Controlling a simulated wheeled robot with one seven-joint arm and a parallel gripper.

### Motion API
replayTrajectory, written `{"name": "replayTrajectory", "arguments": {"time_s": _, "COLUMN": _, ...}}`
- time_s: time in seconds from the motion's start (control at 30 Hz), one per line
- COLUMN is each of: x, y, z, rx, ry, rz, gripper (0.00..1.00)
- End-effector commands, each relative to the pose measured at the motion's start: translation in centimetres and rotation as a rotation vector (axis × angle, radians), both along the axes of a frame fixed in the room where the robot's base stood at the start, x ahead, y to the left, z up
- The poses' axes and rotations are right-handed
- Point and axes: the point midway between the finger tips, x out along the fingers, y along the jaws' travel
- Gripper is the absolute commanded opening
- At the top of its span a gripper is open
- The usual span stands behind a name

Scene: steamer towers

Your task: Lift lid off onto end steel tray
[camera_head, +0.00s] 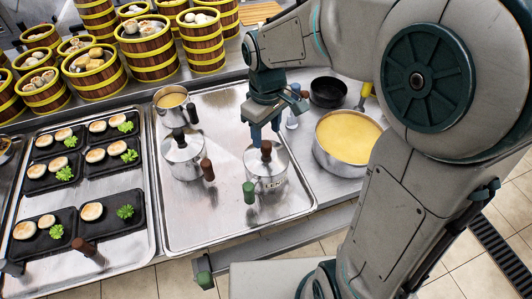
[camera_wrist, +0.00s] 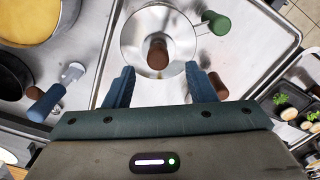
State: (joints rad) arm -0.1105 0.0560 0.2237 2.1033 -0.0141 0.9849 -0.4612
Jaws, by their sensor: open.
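A small steel pot (camera_head: 268,184) with a green side handle stands on the steel tray (camera_head: 225,225) in the head view. Its steel lid (camera_head: 256,155) with a brown knob is on it; the lid also shows in the wrist view (camera_wrist: 135,40). My gripper (camera_head: 264,132) is open and empty, pointing down above this lid. In the wrist view the knob lies just beyond the gap between my fingertips (camera_wrist: 157,78). A second lidded steel pot (camera_head: 183,170) with a brown handle stands to the left. Another steel tray (camera_head: 130,250) lies at far left.
An open small pot (camera_head: 172,100) stands behind the second lidded pot. A large pot of yellow liquid (camera_head: 348,135) and a black bowl (camera_head: 328,92) are at right. Black plates (camera_head: 47,235) with food fill much of the left tray. Bamboo steamers (camera_head: 92,72) stand behind. The pot tray's front is clear.

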Motion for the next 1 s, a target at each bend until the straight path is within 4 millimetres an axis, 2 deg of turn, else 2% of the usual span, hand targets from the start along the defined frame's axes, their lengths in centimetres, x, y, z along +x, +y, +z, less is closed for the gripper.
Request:
{"name": "replayTrajectory", "arguments": {"time_s": 0.27, "x": 0.1, "y": 0.0, "z": -2.3, "rx": -0.001, "ry": 0.003, "rz": 0.001, "gripper": 0.51}}
{"name": "replayTrajectory", "arguments": {"time_s": 0.53, "x": 0.4, "y": 0.0, "z": -6.1, "rx": -0.001, "ry": 0.002, "rz": 0.000, "gripper": 0.51}}
{"name": "replayTrajectory", "arguments": {"time_s": 0.83, "x": 0.4, "y": 0.0, "z": -6.6, "rx": -0.001, "ry": -0.002, "rz": 0.000, "gripper": 0.51}}
{"name": "replayTrajectory", "arguments": {"time_s": 0.87, "x": 0.4, "y": 0.0, "z": -6.6, "rx": -0.001, "ry": -0.002, "rz": 0.000, "gripper": 0.45}}
{"name": "replayTrajectory", "arguments": {"time_s": 1.0, "x": 0.4, "y": 0.0, "z": -6.6, "rx": 0.000, "ry": -0.001, "rz": 0.000, "gripper": 0.06}}
